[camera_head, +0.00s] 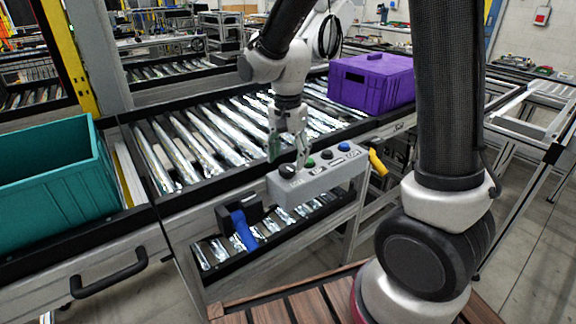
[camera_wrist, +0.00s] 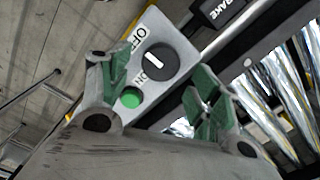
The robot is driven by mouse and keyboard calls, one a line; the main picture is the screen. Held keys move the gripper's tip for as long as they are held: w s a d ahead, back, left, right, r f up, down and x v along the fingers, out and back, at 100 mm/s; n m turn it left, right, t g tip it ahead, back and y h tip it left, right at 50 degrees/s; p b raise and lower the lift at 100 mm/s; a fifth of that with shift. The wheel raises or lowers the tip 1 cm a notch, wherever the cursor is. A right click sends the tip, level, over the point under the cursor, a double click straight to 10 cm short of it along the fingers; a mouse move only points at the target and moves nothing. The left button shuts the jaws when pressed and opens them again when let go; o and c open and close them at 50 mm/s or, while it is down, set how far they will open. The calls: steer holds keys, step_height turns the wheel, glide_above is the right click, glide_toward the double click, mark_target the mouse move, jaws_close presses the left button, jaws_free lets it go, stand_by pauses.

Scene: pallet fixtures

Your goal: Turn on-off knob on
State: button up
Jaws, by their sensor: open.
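The on-off knob (camera_head: 287,171) is a round black dial on the near left end of a grey control box (camera_head: 315,182). In the wrist view the knob (camera_wrist: 158,63) has a white mark, and OFF and ON are printed beside it on its left. Its exact setting is hard to read. My gripper (camera_head: 288,149) is open and points down just above the knob in the head view. In the wrist view its green-padded fingers (camera_wrist: 157,76) stand on either side of the knob, with a gap to each. I cannot tell whether a fingertip touches the box.
A green button (camera_wrist: 131,97) sits close beside the knob. A blue button (camera_head: 344,146) is farther along the box. A yellow handle (camera_head: 377,162) and a blue handheld tool (camera_head: 243,230) are nearby. A purple crate (camera_head: 372,82) and a teal crate (camera_head: 55,175) flank the roller conveyor (camera_head: 205,142).

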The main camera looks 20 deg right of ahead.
mark_target(288, 166)
steer(key=shift+f, duration=1.65)
steer(key=c, duration=1)
